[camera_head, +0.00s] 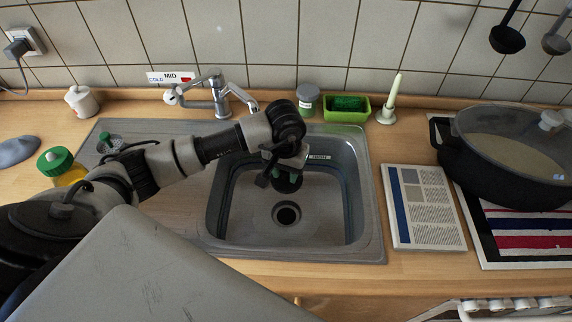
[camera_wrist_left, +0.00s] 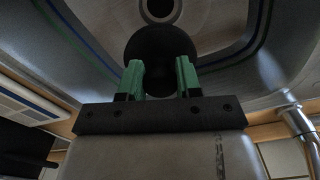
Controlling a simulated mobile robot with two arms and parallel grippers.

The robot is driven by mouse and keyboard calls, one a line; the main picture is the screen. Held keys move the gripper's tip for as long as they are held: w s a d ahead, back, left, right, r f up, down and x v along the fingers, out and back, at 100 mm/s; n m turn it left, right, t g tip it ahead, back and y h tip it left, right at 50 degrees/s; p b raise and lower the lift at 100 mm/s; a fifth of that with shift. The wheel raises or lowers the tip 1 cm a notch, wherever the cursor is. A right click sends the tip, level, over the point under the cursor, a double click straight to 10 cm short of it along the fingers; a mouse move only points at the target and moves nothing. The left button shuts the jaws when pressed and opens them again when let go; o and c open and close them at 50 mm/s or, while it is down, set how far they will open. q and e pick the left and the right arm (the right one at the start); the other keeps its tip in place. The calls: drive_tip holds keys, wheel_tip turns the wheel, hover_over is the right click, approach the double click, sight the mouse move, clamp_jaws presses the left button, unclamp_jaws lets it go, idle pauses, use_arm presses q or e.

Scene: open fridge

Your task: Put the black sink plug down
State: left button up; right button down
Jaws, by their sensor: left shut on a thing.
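My left gripper (camera_head: 283,173) reaches over the sink basin from the left. Its green fingers (camera_wrist_left: 160,78) are shut on the black sink plug (camera_wrist_left: 160,45). The round dark plug also shows in the head view (camera_head: 288,184), just below the fingers and partly covered by them. It is held above the basin of the steel sink (camera_head: 372,225). The open drain hole (camera_head: 286,214) lies in the basin floor, a little nearer the front edge in the picture than the plug. It also shows beyond the plug in the wrist view (camera_wrist_left: 160,8). My right gripper is not in view.
The tap (camera_head: 215,95) stands behind the sink. A grey-lidded jar (camera_head: 308,98), a green sponge holder (camera_head: 347,115) and a candle (camera_head: 390,105) stand along the back. A printed sheet (camera_head: 428,215) and a large black pot (camera_head: 490,165) are at right.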

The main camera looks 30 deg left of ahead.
use_arm(q)
drive_tip(key=shift+f+b, duration=0.45)
drive_tip(key=shift+f, duration=0.85)
drive_tip(key=o, duration=1)
wheel_tip(320, 180, up, 7)
drive_tip(key=p, duration=0.3)
